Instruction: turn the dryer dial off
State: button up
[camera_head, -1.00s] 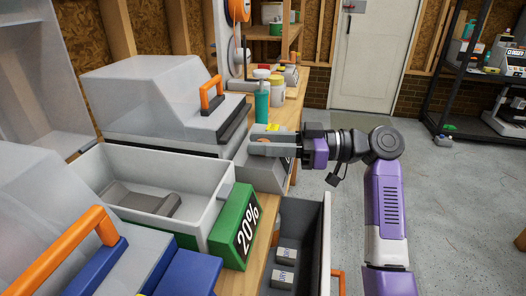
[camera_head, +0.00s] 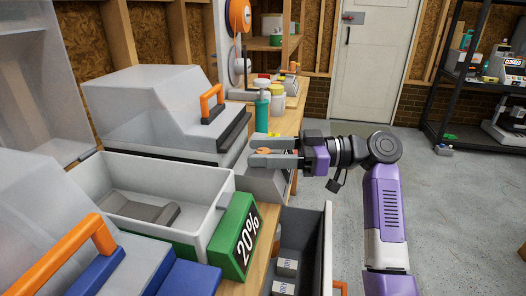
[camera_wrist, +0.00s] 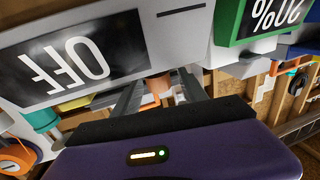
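The dryer (camera_head: 265,187) is a low grey box on the bench, mostly hidden behind my gripper in the head view. In the wrist view its grey face (camera_wrist: 205,22) carries a black panel reading OFF (camera_wrist: 75,60), upside down in the picture. My gripper (camera_head: 254,151) reaches left over the dryer with its two fingers apart. In the wrist view a small orange-brown part (camera_wrist: 157,84), perhaps the dial, shows between the fingers (camera_wrist: 160,88). I cannot tell whether the fingers touch it. The dial's pointer and setting are not visible.
A grey bin (camera_head: 205,225) with a green 20% block (camera_head: 236,236) stands nearer on the bench. A grey lidded machine (camera_head: 150,105) with an orange handle is left of the dryer. Bottles (camera_head: 262,112) stand behind. Open floor (camera_head: 455,205) lies to the right.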

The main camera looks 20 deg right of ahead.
jog(key=v, duration=0.7)
jog(key=shift+s+d+p, duration=0.15)
jog(key=shift+d+p, duration=0.15)
jog(key=shift+d, duration=0.05)
